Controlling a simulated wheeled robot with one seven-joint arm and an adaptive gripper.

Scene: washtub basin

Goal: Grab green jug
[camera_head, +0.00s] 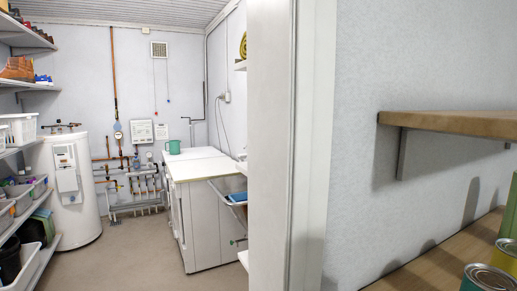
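A green jug (173,147) stands upright on the white top of an appliance (203,169), towards its far left end, near the back wall. It looks small and far off in the utility room, beyond the doorway. My gripper does not show in this view.
A white wall end and door frame (285,150) stand close in the middle. A wooden shelf (450,122) and tins (487,277) are close on the right. Storage shelves (40,250) line the left, with a white boiler (75,190) behind. The floor (135,250) between is clear.

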